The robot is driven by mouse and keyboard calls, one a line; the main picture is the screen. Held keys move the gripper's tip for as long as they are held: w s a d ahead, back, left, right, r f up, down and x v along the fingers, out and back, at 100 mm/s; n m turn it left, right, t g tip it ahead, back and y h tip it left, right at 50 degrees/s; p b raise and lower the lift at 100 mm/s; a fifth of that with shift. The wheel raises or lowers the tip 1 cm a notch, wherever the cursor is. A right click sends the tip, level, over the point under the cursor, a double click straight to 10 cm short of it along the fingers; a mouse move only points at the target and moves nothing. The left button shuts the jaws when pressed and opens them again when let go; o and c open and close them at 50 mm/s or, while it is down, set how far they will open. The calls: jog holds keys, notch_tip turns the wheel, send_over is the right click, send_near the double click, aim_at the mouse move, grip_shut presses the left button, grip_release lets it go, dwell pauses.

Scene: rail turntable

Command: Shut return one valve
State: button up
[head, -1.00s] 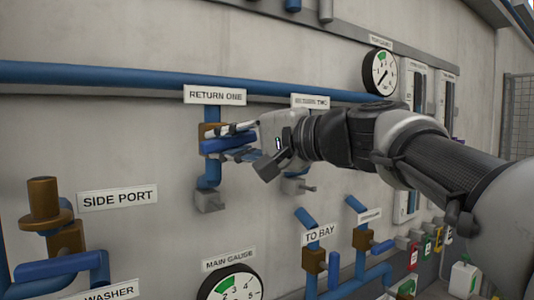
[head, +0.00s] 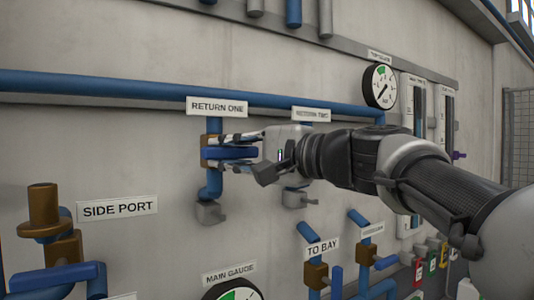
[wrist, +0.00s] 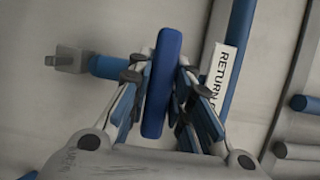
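The RETURN ONE valve sits on a short blue vertical pipe under its white label (head: 217,107) in the head view. Its brass body (head: 206,142) is partly covered by the handle and fingers. The blue lever handle (head: 230,153) points right, nearly level, across the pipe. My gripper (head: 238,154) has fingers above and below it. In the wrist view the handle (wrist: 162,85) runs lengthwise between the fingers, which close in tightly on both sides. Exact contact at the fingertips is hard to see.
RETURN TWO (head: 311,114) is just right, its valve partly hidden behind my gripper. A blue main pipe (head: 100,83) runs above. The SIDE PORT valve (head: 43,205) is lower left, TO BAY valves (head: 316,275) lower right. A gauge (head: 380,86) hangs upper right.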

jog(key=o, duration=0.4)
jog(key=shift+d, duration=0.1)
jog(key=v, duration=1.2)
